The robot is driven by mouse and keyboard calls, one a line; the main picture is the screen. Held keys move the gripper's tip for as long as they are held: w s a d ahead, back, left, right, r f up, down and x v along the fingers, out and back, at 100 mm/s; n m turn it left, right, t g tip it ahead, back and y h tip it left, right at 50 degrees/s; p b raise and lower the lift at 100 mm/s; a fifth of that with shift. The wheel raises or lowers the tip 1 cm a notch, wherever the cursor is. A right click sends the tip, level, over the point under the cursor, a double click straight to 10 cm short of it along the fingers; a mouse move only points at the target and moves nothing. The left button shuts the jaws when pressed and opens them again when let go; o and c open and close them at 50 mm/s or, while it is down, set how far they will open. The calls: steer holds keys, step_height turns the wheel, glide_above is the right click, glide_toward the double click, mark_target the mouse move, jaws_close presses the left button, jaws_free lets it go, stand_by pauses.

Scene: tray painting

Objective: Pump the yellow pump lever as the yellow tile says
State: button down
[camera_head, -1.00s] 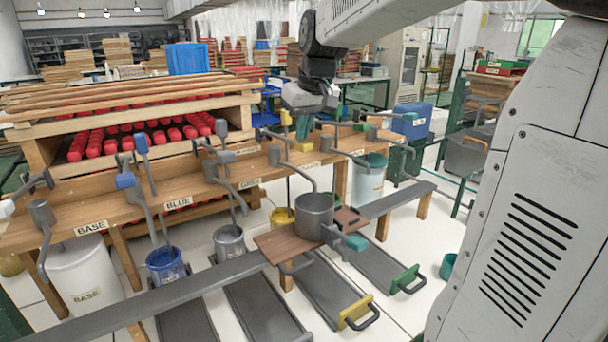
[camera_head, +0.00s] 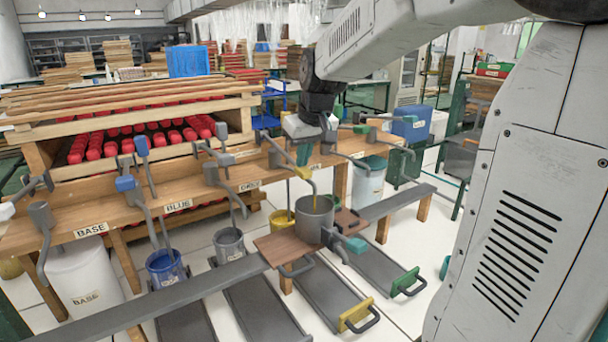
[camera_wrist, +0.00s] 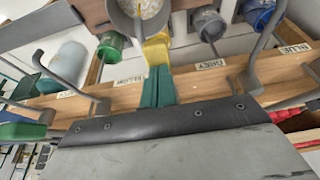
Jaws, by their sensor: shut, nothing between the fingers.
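The yellow pump lever (camera_head: 303,172) is at the bench behind the grey pot; its yellow end also shows in the wrist view (camera_wrist: 156,50). My gripper (camera_head: 304,155), with green fingers, is shut and empty, its tips against or just above the yellow end; contact is hard to tell. The fingers also show in the wrist view (camera_wrist: 158,88). The grey pot (camera_head: 314,222) stands under the spout, and a thin yellow streak shows at its mouth. In the wrist view the pot (camera_wrist: 140,18) has pale contents. I cannot make out a yellow tile with readable marks.
The wooden bench (camera_head: 135,208) carries more levers and spouts with labels. A blue bucket (camera_head: 166,268) and a grey bucket (camera_head: 229,243) stand below. A brown board (camera_head: 275,249) lies across the grey rail (camera_head: 150,304). A yellow-ended slide (camera_head: 356,314) lies in front.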

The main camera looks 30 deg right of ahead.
step_height(320, 180, up, 10)
stand_by(0.6)
steer(key=shift+r, duration=0.1)
stand_by(0.6)
steer(key=s+a+f+g, duration=0.1)
steer(key=s+a+f, duration=0.2)
steer(key=s, duration=0.6)
steer(key=s+a+f+g, duration=0.1)
steer(key=s+a+f, duration=0.3)
steer(key=s, duration=0.6)
steer(key=s+a+f, duration=0.4)
steer(key=s+f, duration=0.3)
steer(key=s, duration=0.2)
steer(key=shift+s+g, duration=0.35)
steer(key=shift+g, duration=0.05)
